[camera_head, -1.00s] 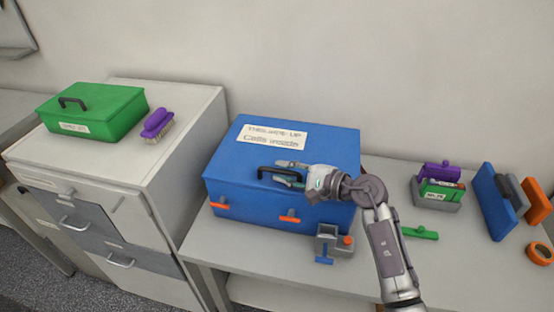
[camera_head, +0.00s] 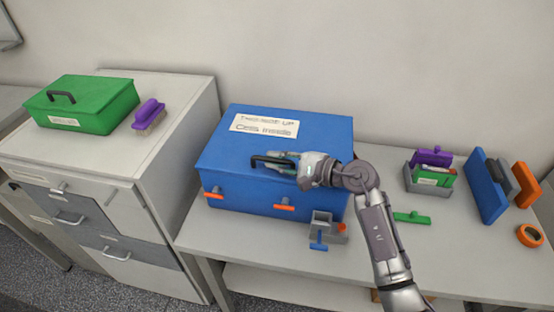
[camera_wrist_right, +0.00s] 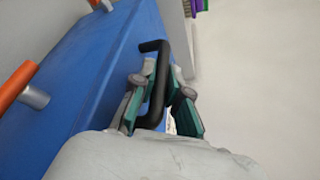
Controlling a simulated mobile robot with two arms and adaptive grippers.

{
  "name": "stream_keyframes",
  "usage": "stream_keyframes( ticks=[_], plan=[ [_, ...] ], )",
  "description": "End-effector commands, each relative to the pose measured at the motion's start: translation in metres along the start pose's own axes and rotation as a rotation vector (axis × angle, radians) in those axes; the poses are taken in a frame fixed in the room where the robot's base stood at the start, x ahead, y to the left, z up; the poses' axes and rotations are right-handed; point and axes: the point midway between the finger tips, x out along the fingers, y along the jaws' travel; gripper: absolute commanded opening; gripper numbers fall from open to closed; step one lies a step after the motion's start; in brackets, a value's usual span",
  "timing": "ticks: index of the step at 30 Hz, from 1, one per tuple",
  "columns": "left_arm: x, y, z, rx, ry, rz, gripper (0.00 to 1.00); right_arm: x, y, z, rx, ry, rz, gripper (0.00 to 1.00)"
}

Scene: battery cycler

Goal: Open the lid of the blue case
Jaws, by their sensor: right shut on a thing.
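The blue case (camera_head: 240,150) stands on the bench with its lid down. A white label (camera_head: 265,125) lies on the lid and two orange latches (camera_head: 284,205) show on its front face. A black handle (camera_head: 262,160) is fixed near the lid's front edge. My right gripper (camera_head: 285,163) is at the handle's right part. In the right wrist view, the black handle (camera_wrist_right: 158,85) passes between the green-padded fingers of my right gripper (camera_wrist_right: 160,98), which is shut on it. My left gripper is not in view.
A small grey holder (camera_head: 322,226) with blue and orange parts stands close in front of the case. A green case (camera_head: 95,105) and a purple brush (camera_head: 149,112) are on the cabinet at left. Coloured items and an orange tape roll (camera_head: 530,236) are at right.

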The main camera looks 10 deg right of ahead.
Motion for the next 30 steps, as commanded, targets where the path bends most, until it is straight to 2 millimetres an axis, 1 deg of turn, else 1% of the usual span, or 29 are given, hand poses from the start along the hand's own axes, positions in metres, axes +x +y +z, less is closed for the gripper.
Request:
stream_keyframes(
  ticks=[1, 7, 10, 14, 15, 21, 24, 30],
  plan=[
    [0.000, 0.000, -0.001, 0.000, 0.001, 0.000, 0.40, -0.001, -0.005, 0.002, 0.004, 0.000, 0.000, 0.00],
    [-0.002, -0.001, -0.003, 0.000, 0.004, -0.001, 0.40, -0.003, -0.017, 0.006, 0.036, -0.001, 0.012, 0.00],
    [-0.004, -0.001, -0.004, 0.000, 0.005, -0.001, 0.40, -0.005, -0.029, 0.011, 0.068, -0.001, 0.027, 0.00],
    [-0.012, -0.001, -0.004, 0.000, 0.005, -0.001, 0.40, -0.009, -0.054, 0.018, 0.142, 0.000, 0.056, 0.00],
    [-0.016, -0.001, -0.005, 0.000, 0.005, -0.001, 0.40, -0.009, -0.063, 0.021, 0.171, -0.001, 0.067, 0.00],
    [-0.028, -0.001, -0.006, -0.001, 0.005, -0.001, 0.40, -0.011, -0.105, 0.026, 0.316, -0.001, 0.124, 0.00],
    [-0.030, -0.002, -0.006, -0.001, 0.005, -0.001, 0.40, -0.011, -0.123, 0.026, 0.382, -0.003, 0.151, 0.00],
    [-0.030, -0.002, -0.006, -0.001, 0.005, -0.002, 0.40, -0.010, -0.151, 0.024, 0.485, -0.003, 0.192, 0.00]
  ],
)
